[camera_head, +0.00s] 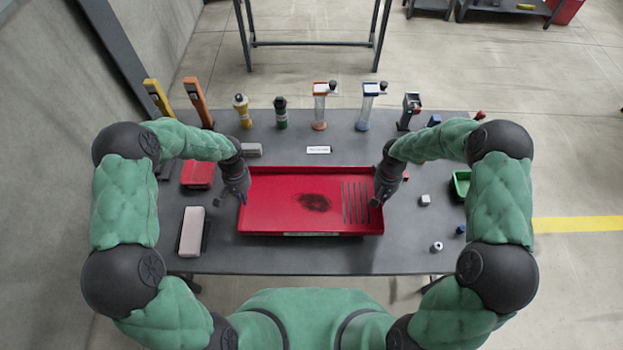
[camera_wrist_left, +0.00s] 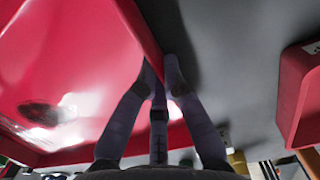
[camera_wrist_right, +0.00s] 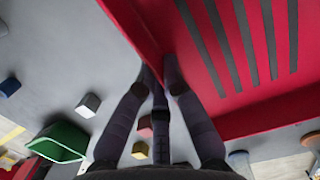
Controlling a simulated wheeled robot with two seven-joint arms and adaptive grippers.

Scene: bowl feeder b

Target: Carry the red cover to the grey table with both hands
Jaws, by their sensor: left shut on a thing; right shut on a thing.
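The red cover (camera_head: 275,195) is a shallow rectangular tray-like piece with a dark smudge and several dark slots. It shows over the middle of the grey table (camera_head: 330,262); I cannot tell whether it touches the top. My left gripper (camera_head: 243,197) is shut on its left rim; the fingers (camera_wrist_left: 160,75) straddle the red wall (camera_wrist_left: 138,28) in the left wrist view. My right gripper (camera_head: 378,198) is shut on its right rim; the fingers (camera_wrist_right: 160,75) straddle the wall beside the slots in the right wrist view.
Bottles and dispensers, such as a green bottle (camera_head: 281,114), stand along the table's back. A red box (camera_head: 197,174) and a pale block (camera_head: 191,231) lie left of the cover. A green bin (camera_head: 461,184) and small blocks lie right. A dark frame (camera_head: 312,43) stands behind.

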